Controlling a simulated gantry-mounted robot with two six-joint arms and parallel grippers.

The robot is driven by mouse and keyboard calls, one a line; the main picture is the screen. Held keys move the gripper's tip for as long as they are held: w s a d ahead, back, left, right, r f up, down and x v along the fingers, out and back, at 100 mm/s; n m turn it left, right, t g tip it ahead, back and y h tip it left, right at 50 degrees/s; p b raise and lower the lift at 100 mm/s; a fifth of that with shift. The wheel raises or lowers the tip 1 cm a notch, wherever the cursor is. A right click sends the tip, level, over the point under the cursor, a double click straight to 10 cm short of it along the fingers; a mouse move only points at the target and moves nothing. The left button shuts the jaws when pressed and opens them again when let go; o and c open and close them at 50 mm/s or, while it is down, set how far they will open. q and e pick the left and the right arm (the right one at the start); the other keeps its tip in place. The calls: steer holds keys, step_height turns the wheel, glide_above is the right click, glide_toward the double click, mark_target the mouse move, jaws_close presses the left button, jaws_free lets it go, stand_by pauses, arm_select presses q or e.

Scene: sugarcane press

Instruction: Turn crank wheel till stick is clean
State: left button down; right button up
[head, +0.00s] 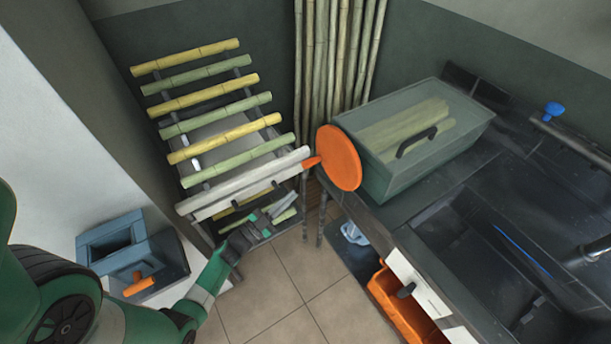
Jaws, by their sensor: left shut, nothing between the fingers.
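The orange crank wheel (341,158) stands upright on the left end of a green see-through box (385,190). Its orange handle (312,162) points left toward the rack. Pale green sticks (405,128) lie inside the box under its lid. My left gripper (280,208) is shut and empty, below and left of the wheel, apart from the handle, in front of the rack's lower end. I cannot tell which stick the task means. My right gripper is not in view.
A dark counter (410,205) with a sink (500,250) runs along the right. Tall bamboo poles (335,50) stand behind. A blue box (112,243) is at left, near an orange handle (139,285). An orange drawer (400,305) is below the counter. Tiled floor (290,285) is clear.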

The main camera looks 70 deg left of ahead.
arm_select(q)
steer(key=s+d+r+m+g, duration=0.15)
steer(key=d+m, duration=0.25)
steer(key=m, duration=1.1)
steer(key=w+a+r, duration=0.2)
steer(key=w+a, duration=0.5)
steer(key=w, duration=0.2)
steer(key=shift+y, duration=0.4)
steer(key=shift+w+a+f+g, duration=0.1)
steer(key=shift+g, duration=0.15)
steer(key=shift+a+m, duration=0.2)
steer(key=shift+m, duration=0.3)
